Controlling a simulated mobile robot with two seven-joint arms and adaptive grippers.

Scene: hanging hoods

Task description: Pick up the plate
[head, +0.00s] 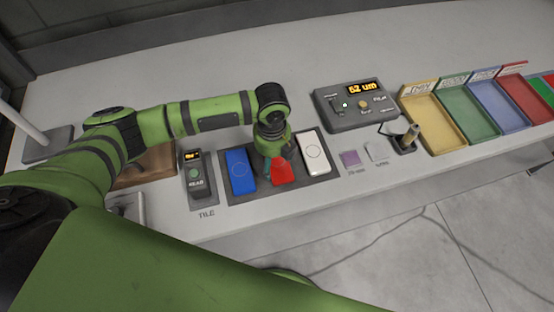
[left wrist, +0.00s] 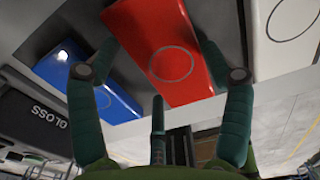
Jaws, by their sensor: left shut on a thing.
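A red plate (head: 283,173) with a thin ring mark lies between a blue plate (head: 240,172) and a white plate (head: 314,154) on a dark mat (head: 262,194). My left gripper (head: 272,158) comes down over the red plate and hides its far part. In the left wrist view, the fingers of the left gripper (left wrist: 158,50) are on either long side of the red plate (left wrist: 165,62), shut on it. I cannot tell whether it is clear of the mat. The blue plate (left wrist: 85,78) and white plate (left wrist: 287,32) lie either side. My right gripper is not in view.
A gloss meter (head: 195,174) stands left of the mat. A display box (head: 356,104) reading "52 um" is behind, right of the mat. A probe on a stand (head: 405,140), small purple and white squares, and coloured trays (head: 435,120) are at the right. The bench's back left is clear.

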